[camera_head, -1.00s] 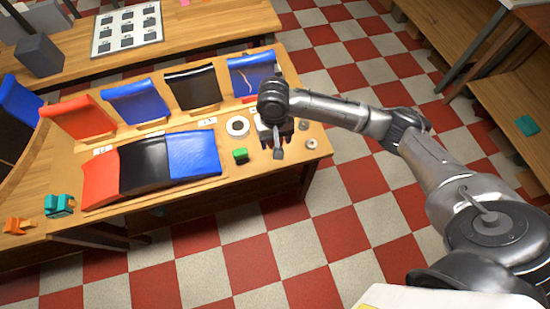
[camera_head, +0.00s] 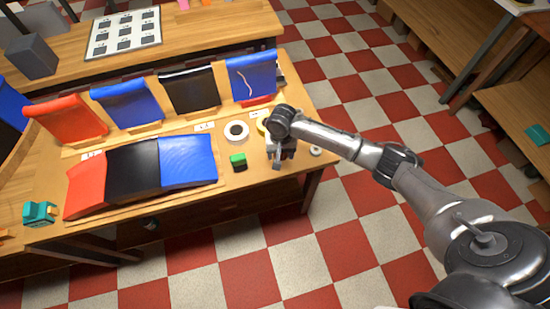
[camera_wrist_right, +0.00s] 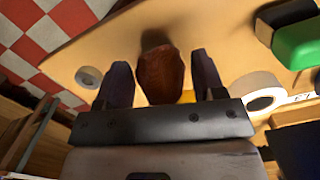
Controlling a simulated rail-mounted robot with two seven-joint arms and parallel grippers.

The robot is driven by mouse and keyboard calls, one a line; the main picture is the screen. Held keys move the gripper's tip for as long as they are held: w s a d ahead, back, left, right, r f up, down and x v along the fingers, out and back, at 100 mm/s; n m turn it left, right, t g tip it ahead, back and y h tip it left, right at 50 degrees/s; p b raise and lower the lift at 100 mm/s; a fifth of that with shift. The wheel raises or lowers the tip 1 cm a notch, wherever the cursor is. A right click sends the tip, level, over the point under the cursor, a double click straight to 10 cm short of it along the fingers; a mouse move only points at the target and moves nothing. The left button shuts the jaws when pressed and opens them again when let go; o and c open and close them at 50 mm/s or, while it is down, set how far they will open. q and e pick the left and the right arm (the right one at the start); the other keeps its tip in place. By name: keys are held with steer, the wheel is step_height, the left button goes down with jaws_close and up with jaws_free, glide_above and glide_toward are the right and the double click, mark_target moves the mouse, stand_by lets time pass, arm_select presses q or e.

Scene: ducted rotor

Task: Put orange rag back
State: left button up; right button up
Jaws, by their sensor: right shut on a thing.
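My right gripper (camera_head: 278,158) is over the right end of the wooden workbench (camera_head: 300,110), fingers pointing down. In the right wrist view, a dark orange-brown folded thing (camera_wrist_right: 161,75), apparently the orange rag, is between the two dark fingers of this gripper (camera_wrist_right: 162,80), which is shut on it. In the head view the gripper and wrist hide the rag. Whether it touches the bench top is hard to tell. My left gripper is not in view.
Red, black and blue panels (camera_head: 188,158) fill the bench's middle. Checkered floor is open to the right.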

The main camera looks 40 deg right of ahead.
mark_target(275, 156)
steer(key=w+f, duration=0.1)
steer(key=w, duration=0.2)
steer(key=shift+f+b, duration=0.35)
steer(key=shift+s+f+b, duration=0.1)
steer(key=shift+f+b, duration=0.6)
steer(key=shift+f, duration=1.35)
steer(key=o, duration=0.9)
steer(key=shift+f, duration=0.1)
